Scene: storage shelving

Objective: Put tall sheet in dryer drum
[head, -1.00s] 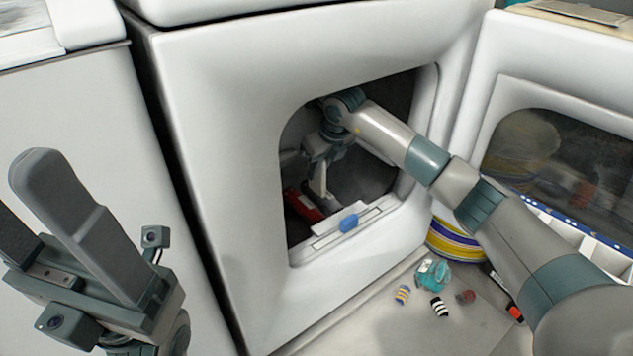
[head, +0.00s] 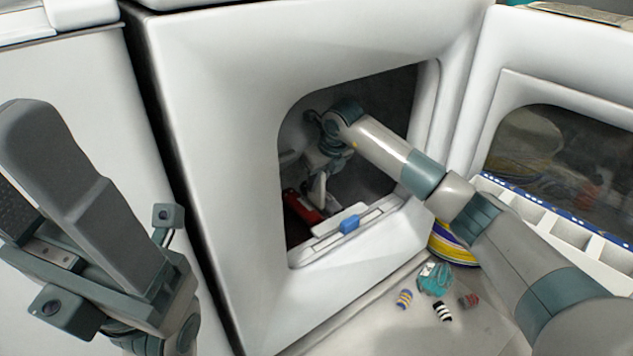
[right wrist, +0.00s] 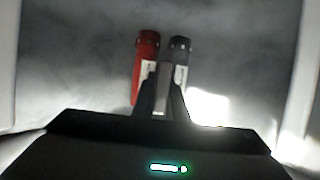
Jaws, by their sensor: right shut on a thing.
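The dryer drum (head: 378,183) is the dark cavity behind the opening of the white dryer (head: 232,150) in the head view. My right gripper (head: 318,190) is inside it, pointing down. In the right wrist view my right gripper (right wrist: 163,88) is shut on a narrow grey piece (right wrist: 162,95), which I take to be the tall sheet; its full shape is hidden. Beyond the fingers are a red cylinder (right wrist: 146,50) and a dark grey cylinder (right wrist: 180,50), both with pale labels. My left gripper (head: 45,190) is outside the dryer at the left, open and empty.
A blue tab (head: 349,224) sits on the opening's lower ledge. A red object (head: 301,206) lies inside the drum. Striped rolled items (head: 442,311) and a teal patterned item (head: 434,279) lie on the floor.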

